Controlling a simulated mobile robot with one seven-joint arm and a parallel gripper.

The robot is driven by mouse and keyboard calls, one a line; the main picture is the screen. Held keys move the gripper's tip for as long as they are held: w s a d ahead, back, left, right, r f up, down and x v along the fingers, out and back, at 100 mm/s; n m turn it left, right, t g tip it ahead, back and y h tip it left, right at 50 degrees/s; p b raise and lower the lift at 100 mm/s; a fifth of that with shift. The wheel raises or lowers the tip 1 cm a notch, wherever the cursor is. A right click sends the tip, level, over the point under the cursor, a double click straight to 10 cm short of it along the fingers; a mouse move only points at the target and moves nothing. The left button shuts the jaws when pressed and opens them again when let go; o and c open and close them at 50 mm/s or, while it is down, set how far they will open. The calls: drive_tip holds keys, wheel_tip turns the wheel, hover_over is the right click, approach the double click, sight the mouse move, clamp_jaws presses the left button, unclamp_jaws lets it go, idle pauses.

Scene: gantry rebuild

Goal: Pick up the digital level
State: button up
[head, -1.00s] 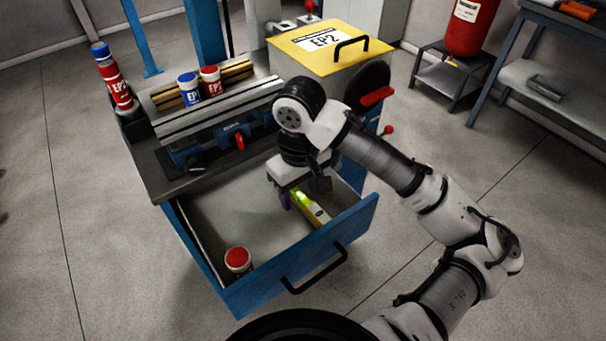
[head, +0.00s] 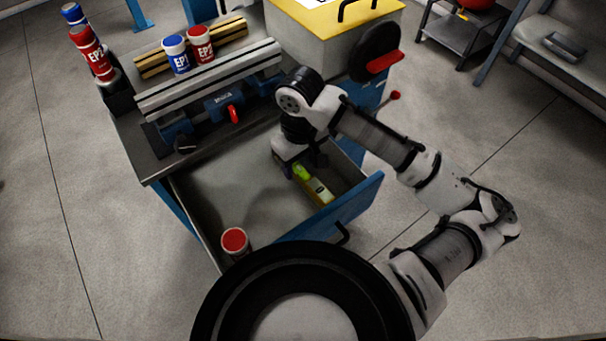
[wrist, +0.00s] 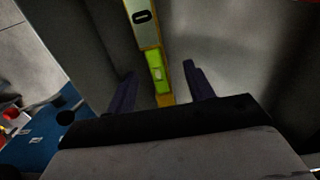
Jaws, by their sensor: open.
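The digital level (head: 318,189) is a yellow bar with a bright green section and a pale label. It lies in the right part of the open blue drawer in the head view. My gripper (head: 301,172) is down in the drawer over its far end. In the wrist view the level (wrist: 151,50) runs from the top edge down between the two dark fingers of my gripper (wrist: 158,88). The fingers are open, one on each side, with a gap to the level on both sides. Whether they reach down to its height I cannot tell.
A red-capped can (head: 235,241) stands in the drawer's front left corner. The blue drawer front (head: 345,208) and side walls surround the level. The drawer's middle floor is bare.

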drive_tip(key=shift+w+d+f+p, duration=0.1)
drive_tip(key=shift+f+p, duration=0.2)
drive_tip(key=shift+f, duration=1)
drive_tip(key=shift+w+d+f+p, duration=0.1)
drive_tip(key=shift+f+p, duration=0.15)
drive_tip(key=shift+f, duration=1.05)
clamp_jaws()
